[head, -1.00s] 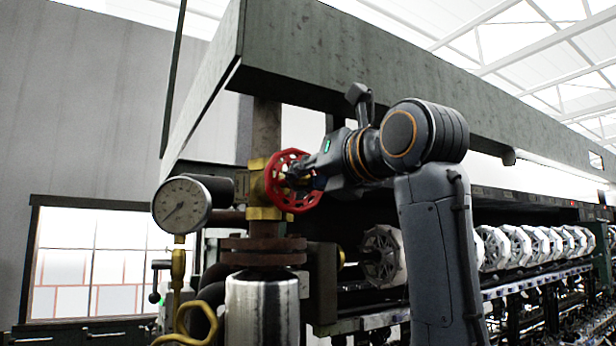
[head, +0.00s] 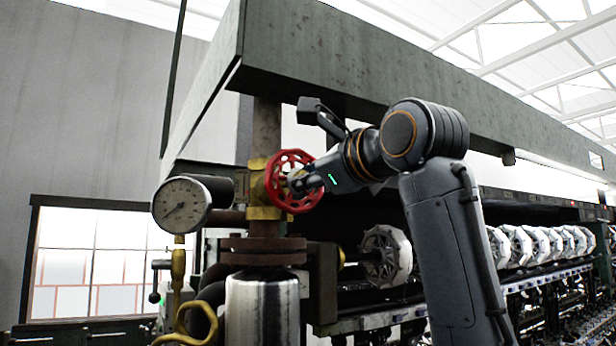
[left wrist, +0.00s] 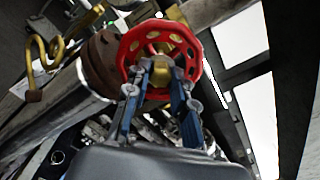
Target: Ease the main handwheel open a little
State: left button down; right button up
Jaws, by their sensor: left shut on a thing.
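The main handwheel (head: 291,163) is a red wheel with holes around its face, mounted on a brass valve body (head: 258,190) on a vertical pipe. My left gripper (head: 296,181) is at the wheel's face, shut on its middle part. In the left wrist view the red wheel (left wrist: 133,43) lies straight ahead, and the two fingers of my left gripper (left wrist: 160,72) reach to its centre, where the exact contact is partly hidden. A round pressure gauge (head: 181,205) stands left of the valve. My right gripper is not in view.
A dark overhead beam (head: 400,90) runs above my arm. A flanged pipe joint (head: 262,250) and a metal cylinder (head: 262,308) stand below the valve. A row of white reels (head: 520,245) extends to the right behind my arm.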

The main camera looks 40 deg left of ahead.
pick_arm(q)
jog(key=c, duration=1.2)
grip_release()
jog(key=shift+v, duration=3.55)
jog(key=shift+w+d, duration=0.1)
